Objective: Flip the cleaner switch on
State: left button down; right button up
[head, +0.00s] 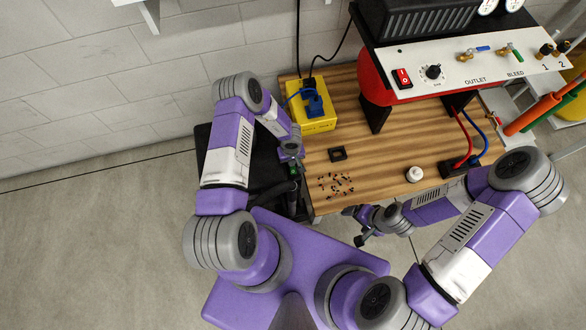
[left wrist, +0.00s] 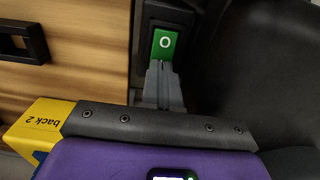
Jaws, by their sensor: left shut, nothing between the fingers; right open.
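A green rocker switch (left wrist: 164,44) marked "O" sits in a dark housing (left wrist: 148,22) beside the wooden bench edge in the left wrist view. It shows as a small green patch (head: 293,169) in the head view. My left gripper (left wrist: 163,70) is shut and empty, its fingertips at the lower end of the green rocker. I cannot tell whether they touch it, and they may hide its lower end. The left gripper also shows in the head view (head: 291,154). My right gripper (head: 354,225) is open and empty off the bench's front edge.
The wooden bench (head: 385,150) carries a yellow box (head: 318,124) with blue plug, a black square piece (head: 338,154), scattered small bits (head: 336,185) and a white round item (head: 414,174). A panel (head: 470,65) with a red switch (head: 402,78) stands behind.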

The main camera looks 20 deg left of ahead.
pick_arm(q)
jog(key=shift+f, duration=0.25)
notch_tip(320, 180, up, 7)
jog(key=p, duration=0.6)
jog(key=shift+r, duration=0.1)
dwell(0.6)
